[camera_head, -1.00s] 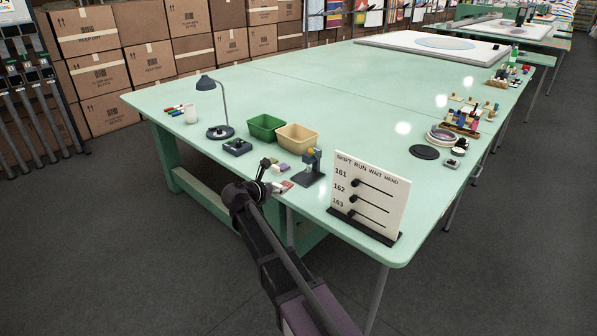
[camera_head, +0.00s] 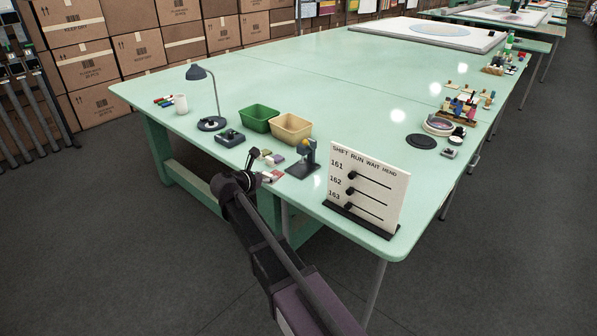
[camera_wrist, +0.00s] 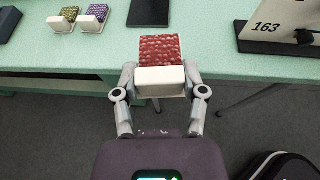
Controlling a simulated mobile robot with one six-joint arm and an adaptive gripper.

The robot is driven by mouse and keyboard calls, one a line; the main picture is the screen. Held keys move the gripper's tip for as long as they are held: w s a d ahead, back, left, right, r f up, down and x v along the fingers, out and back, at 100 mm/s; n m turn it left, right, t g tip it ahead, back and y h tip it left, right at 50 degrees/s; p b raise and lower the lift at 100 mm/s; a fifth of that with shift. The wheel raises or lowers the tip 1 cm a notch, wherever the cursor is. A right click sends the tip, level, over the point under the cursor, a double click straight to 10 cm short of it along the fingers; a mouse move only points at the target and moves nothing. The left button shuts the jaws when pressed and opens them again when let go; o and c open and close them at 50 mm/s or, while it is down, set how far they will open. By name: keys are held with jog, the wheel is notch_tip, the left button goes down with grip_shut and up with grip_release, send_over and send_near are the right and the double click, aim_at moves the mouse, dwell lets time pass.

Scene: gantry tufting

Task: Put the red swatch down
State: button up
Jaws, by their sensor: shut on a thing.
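The red swatch (camera_wrist: 160,49) is a textured red pad on a cream block, at the middle of the wrist view. My gripper (camera_wrist: 160,76) is shut on the cream block, one finger on each side. The swatch is over the front edge of the mint-green table (camera_wrist: 226,62); I cannot tell whether it touches the top. In the head view the red swatch (camera_head: 272,176) is small beside my gripper (camera_head: 262,175), at the table's near edge.
Green (camera_wrist: 63,19) and purple (camera_wrist: 95,18) swatches lie left of the red one. A dark stand (camera_wrist: 148,12) is just beyond it. A numbered board (camera_head: 368,185) stands to the right. Green (camera_head: 259,117) and tan (camera_head: 291,127) bins stand farther back.

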jog(key=s+a+f+b, duration=0.3)
jog(key=a, duration=0.3)
jog(key=s+a+f+m+h+b, duration=0.1)
jog(key=s+a+f+b, duration=0.2)
jog(key=a, duration=0.3)
jog(key=shift+s+a+f+g+b, duration=0.35)
jog(key=shift+f+b, duration=0.2)
jog(key=shift+f, duration=0.25)
jog(key=shift+w, duration=0.1)
